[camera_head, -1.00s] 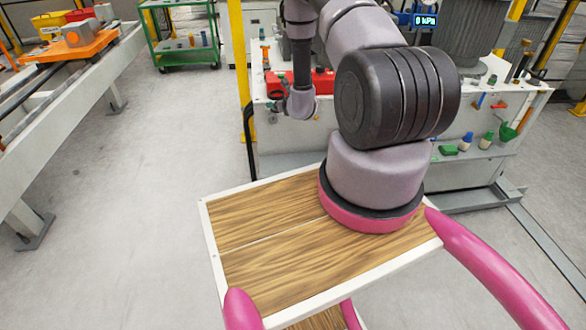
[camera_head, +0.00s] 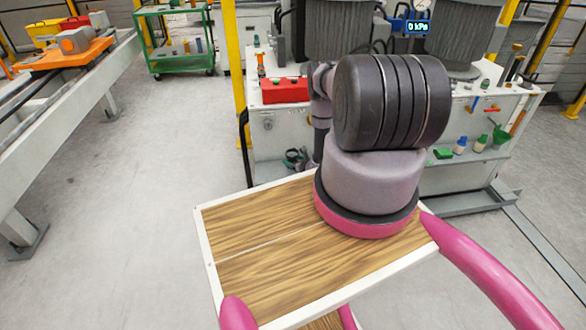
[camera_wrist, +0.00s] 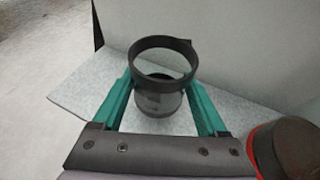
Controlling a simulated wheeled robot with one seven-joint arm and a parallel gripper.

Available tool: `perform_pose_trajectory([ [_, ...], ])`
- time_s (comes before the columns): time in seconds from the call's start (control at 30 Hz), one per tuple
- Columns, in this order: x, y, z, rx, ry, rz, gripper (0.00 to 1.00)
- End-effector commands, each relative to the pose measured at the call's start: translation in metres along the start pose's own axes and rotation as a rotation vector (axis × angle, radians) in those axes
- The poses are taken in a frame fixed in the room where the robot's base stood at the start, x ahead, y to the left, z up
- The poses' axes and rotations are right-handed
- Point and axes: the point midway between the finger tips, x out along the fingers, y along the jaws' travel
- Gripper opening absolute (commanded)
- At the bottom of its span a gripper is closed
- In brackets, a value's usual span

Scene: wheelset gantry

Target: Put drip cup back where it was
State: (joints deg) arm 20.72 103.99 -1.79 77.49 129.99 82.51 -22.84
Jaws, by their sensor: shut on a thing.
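The drip cup (camera_wrist: 157,102) is a dark grey cup with a black ring-shaped rim, seen in the wrist view from above at a slant. My gripper (camera_wrist: 160,92) has green fingers on both sides of the cup and is shut on it. Below and behind the cup is a pale speckled ledge; I cannot tell whether the cup touches it. In the head view my gripper (camera_head: 295,158) is small and partly hidden, low at the left front of the machine bench, beyond the wooden top.
A pale wall (camera_wrist: 240,45) rises behind the ledge. A dark round thing with a red edge (camera_wrist: 287,145) is close at the lower right. The bench carries a red box (camera_head: 285,90); bottles and a green funnel (camera_head: 499,136) sit on its front.

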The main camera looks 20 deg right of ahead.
Motion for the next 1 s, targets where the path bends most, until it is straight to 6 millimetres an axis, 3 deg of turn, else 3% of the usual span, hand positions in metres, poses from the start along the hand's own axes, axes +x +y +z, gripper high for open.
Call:
perform_pose_trajectory([
  [0.23, 0.013, 0.001, -0.033, -0.002, 0.001, 0.001, 0.11],
  [0.67, 0.015, 0.0, -0.039, 0.001, 0.0, -0.001, 0.11],
  [0.7, 0.016, 0.0, -0.039, 0.0, 0.0, 0.0, 0.87],
  [0.73, 0.016, 0.0, -0.038, 0.0, 0.0, 0.0, 0.98],
  [1.0, 0.015, 0.0, -0.038, 0.0, 0.001, 0.0, 1.0],
])
